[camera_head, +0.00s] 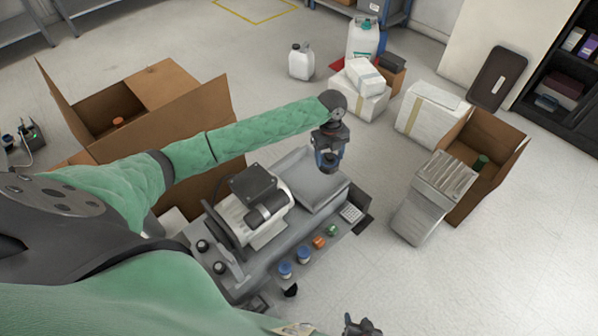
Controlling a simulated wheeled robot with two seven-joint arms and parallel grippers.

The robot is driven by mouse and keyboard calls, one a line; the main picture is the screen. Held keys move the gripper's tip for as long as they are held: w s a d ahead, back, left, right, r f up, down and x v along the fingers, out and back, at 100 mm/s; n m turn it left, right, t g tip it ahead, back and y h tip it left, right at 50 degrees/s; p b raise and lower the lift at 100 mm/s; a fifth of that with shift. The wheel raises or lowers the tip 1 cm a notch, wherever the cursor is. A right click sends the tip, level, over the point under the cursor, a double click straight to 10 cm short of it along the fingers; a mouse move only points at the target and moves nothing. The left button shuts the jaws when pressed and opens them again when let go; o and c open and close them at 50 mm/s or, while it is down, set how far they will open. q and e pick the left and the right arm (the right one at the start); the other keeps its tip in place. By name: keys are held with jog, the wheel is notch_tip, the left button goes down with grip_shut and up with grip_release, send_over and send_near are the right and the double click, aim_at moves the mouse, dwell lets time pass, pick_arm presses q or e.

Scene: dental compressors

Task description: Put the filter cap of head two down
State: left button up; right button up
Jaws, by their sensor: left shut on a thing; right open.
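My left gripper (328,162) hangs over the right part of the grey workbench top, pointing down. It is shut on a small dark thing, mostly hidden by the fingers; it may be the filter cap, but I cannot tell its shape. The compressor (255,210), a pale motor body with black parts on top, stands on the bench left of this gripper. I cannot tell which part of it is head two. My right gripper (361,327) is open at the bottom edge of the view, partly cut off, in front of the bench.
A raised grey panel (306,180) lies below the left gripper. Blue jars (286,270), an orange piece (319,242) and a green piece (332,230) line the front edge. Cardboard boxes stand left (190,115) and right (497,150).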

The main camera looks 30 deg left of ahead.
pick_arm(q)
jog(key=a+f, duration=0.2)
jog(key=a, duration=0.1)
jog(key=a+f, duration=0.2)
jog(key=a, duration=0.2)
jog(key=w+a+f, duration=0.1)
jog(key=a+f, duration=0.1)
jog(key=a, duration=0.2)
jog(key=shift+a+f, duration=0.15)
jog(key=shift+f, duration=0.2)
jog(key=shift+a+f, duration=0.1)
jog(key=shift+f, duration=1.95)
jog(key=shift+f, duration=0.15)
jog(key=o, duration=0.9)
jog(key=shift+o, duration=0.2)
notch_tip(320, 180, up, 12)
jog(key=a, duration=0.1)
jog(key=shift+w, duration=0.45)
